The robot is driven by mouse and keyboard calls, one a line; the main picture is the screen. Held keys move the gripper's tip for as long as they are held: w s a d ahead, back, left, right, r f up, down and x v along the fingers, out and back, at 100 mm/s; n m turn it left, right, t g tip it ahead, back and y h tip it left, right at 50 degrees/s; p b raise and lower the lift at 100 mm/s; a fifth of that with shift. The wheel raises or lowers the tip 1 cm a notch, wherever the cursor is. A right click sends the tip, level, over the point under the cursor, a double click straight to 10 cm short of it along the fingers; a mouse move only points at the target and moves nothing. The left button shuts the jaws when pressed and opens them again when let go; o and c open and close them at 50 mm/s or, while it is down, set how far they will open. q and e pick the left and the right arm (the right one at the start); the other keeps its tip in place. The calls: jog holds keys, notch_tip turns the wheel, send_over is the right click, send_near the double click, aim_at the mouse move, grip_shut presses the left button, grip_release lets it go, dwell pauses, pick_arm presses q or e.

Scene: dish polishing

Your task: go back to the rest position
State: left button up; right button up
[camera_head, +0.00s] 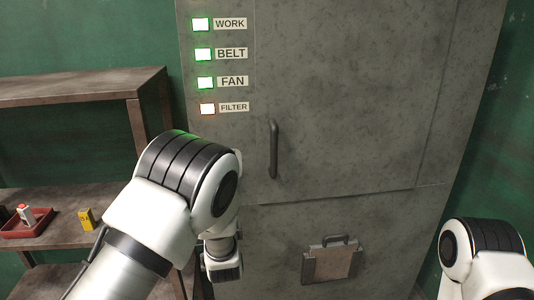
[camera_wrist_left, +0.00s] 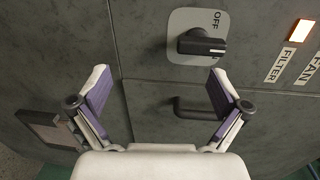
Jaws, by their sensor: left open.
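My left arm reaches in from the left in the head view and its gripper is hidden there behind the arm. In the left wrist view my left gripper (camera_wrist_left: 160,85) is open and empty, its two fingers spread wide in front of the grey cabinet (camera_wrist_left: 150,50). A dark knob (camera_wrist_left: 202,43) on a pale plate marked OFF lies beyond the fingertips, near the right finger and apart from it as far as I can tell. My right arm shows only as a joint at the lower right of the head view; its gripper is out of sight.
The grey cabinet has a door handle (camera_head: 273,150) and a lower hatch (camera_head: 333,261). WORK (camera_head: 201,24), BELT (camera_head: 203,54) and FAN (camera_head: 205,83) lamps glow green; FILTER (camera_head: 207,109) glows orange-white. A brown shelf (camera_head: 75,88) at left bears a red tray (camera_head: 40,228) and a yellow item (camera_head: 86,219).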

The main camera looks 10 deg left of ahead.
pick_arm(q)
jog(key=s+a+f+n+g+h, duration=0.1)
jog(key=s+a+f+g, duration=0.3)
jog(key=s+f, duration=0.65)
jog(key=s+a+f+n+g+h, duration=0.1)
jog(key=s+a+f+g, duration=0.3)
jog(key=s+f, duration=0.7)
jog(key=s+d+f+n+g+h, duration=0.1)
jog(key=s+f+n+g, duration=0.1)
jog(key=s+n, duration=0.2)
jog(key=s+d+f+n+g+h, duration=0.1)
jog(key=s+f+n+g, duration=0.2)
jog(key=s, duration=0.8)
jog(key=s+d+f+n+g+h, duration=0.1)
jog(key=s+d+f+n+g, duration=0.1)
jog(key=s+n, duration=0.4)
jog(key=shift+s+f+g, duration=0.3)
jog(key=shift+s+g, duration=0.3)
jog(key=shift+s, duration=0.05)
